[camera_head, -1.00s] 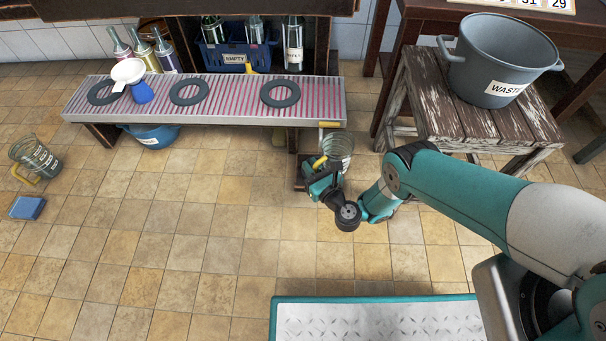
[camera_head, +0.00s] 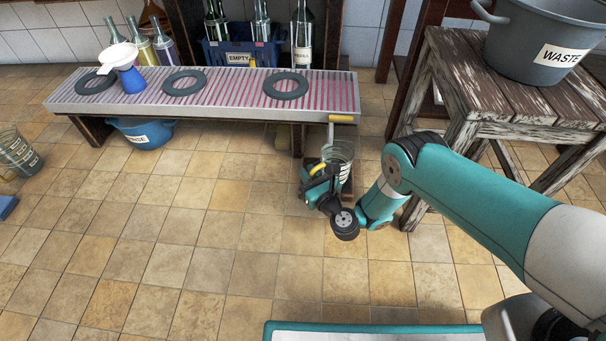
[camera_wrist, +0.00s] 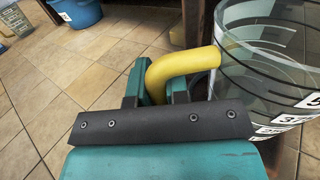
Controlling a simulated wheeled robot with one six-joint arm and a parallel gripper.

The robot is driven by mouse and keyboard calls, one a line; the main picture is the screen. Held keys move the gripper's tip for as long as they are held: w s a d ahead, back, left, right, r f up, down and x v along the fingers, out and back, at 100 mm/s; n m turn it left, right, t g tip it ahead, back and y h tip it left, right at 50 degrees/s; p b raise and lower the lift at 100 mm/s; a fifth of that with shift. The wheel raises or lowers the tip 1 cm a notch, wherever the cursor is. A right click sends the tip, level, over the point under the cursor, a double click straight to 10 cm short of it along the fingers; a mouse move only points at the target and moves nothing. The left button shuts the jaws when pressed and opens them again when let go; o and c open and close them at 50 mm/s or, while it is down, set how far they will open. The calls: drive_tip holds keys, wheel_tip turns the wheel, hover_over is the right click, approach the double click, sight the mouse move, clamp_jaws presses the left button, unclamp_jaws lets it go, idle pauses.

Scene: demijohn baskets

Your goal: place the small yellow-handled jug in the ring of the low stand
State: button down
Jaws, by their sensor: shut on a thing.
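My gripper (camera_head: 318,174) is shut on the yellow handle of a clear jug (camera_head: 341,152). In the wrist view, the yellow handle (camera_wrist: 185,68) is between the fingers and the jug's clear, marked wall (camera_wrist: 265,65) is at the right. The jug looks about upright, in front of the bench's right end. A low dark brown stand (camera_head: 347,188) shows partly behind and under the jug and gripper. Its ring is hidden, and I cannot tell whether the jug touches it.
A wooden stool (camera_head: 490,90) with a grey waste pot (camera_head: 540,40) stands right. Another jug (camera_head: 18,152) is at the left edge. The middle floor is clear.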

drive_tip(key=b+x, duration=0.1)
drive_tip(key=b, duration=0.1)
drive_tip(key=b+x, duration=0.2)
drive_tip(key=b, duration=0.1)
drive_tip(key=shift+w+f, duration=0.15)
drive_tip(key=shift+f, duration=0.25)
drive_tip(key=shift+f+b, duration=0.15)
drive_tip(key=shift+b, duration=0.2)
drive_tip(key=shift+f, duration=0.15)
drive_tip(key=c, duration=1.1)
unclamp_jaws()
